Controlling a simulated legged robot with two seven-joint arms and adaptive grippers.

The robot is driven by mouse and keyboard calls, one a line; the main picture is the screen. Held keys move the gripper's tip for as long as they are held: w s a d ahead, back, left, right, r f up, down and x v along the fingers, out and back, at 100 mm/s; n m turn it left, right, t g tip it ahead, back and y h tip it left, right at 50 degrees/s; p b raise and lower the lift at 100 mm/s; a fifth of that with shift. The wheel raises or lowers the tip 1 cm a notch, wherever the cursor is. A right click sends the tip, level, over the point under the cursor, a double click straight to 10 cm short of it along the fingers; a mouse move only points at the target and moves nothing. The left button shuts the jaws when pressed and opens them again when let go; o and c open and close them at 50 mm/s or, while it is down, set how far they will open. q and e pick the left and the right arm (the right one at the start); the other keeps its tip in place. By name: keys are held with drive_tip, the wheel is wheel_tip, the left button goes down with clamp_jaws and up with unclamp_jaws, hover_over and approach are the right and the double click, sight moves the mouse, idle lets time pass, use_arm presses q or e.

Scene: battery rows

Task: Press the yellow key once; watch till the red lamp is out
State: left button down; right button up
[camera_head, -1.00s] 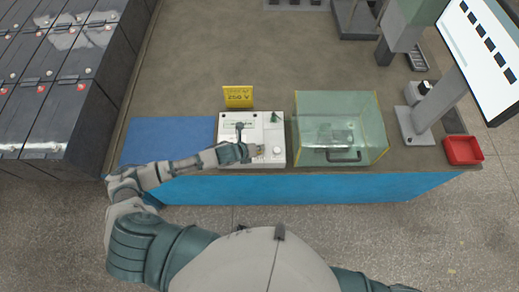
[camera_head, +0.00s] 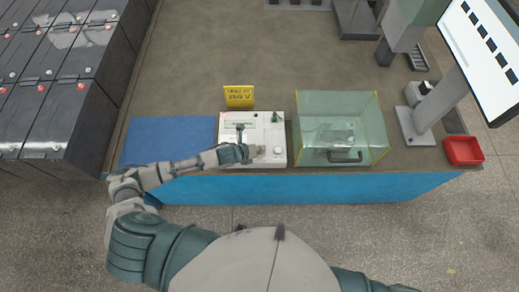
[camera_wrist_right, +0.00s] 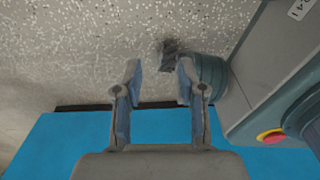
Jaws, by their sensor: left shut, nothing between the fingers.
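A white instrument box (camera_head: 268,131) with a small display, a dark green knob and a round white knob stands at the bench's front edge. My left gripper (camera_head: 257,153) is shut and empty, its tips over the lower middle of the box's top. I cannot make out the yellow key; the gripper and wrist cover part of the panel. I cannot pick out a lit red lamp on the box. My right gripper (camera_wrist_right: 158,80) shows in the right wrist view, fingers apart and nothing between them.
A yellow 250 V sign (camera_head: 239,97) stands behind the box. A clear case (camera_head: 362,124) is right of it, a blue mat (camera_head: 150,140) left. A red tray (camera_head: 463,151) lies far right. Battery rows (camera_head: 45,110) stand left. A red-and-yellow button (camera_wrist_right: 270,136) shows in the right wrist view.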

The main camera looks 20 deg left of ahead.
use_arm(q)
drive_tip(key=shift+a+f, duration=0.1)
drive_tip(key=shift+a, duration=0.05)
drive_tip(key=shift+r+p, duration=0.75)
drive_tip(key=shift+p, duration=0.1)
drive_tip(key=shift+r, duration=0.2)
use_arm(e)
drive_tip(key=shift+w+a+r, duration=0.1)
drive_tip(key=shift+a+r, duration=0.1)
drive_tip(key=shift+r, duration=0.35)
drive_tip(key=shift+w+a+r, duration=0.1)
drive_tip(key=shift+a+r, duration=0.05)
drive_tip(key=shift+r, duration=0.4)
use_arm(q)
drive_tip(key=shift+a, duration=0.1)
wheel_tip(320, 180, up, 5)
drive_tip(key=p, duration=0.6)
use_arm(e)
wheel_tip(320, 180, up, 6)
drive_tip(key=shift+w+f, duration=0.15)
drive_tip(key=shift+f, duration=0.1)
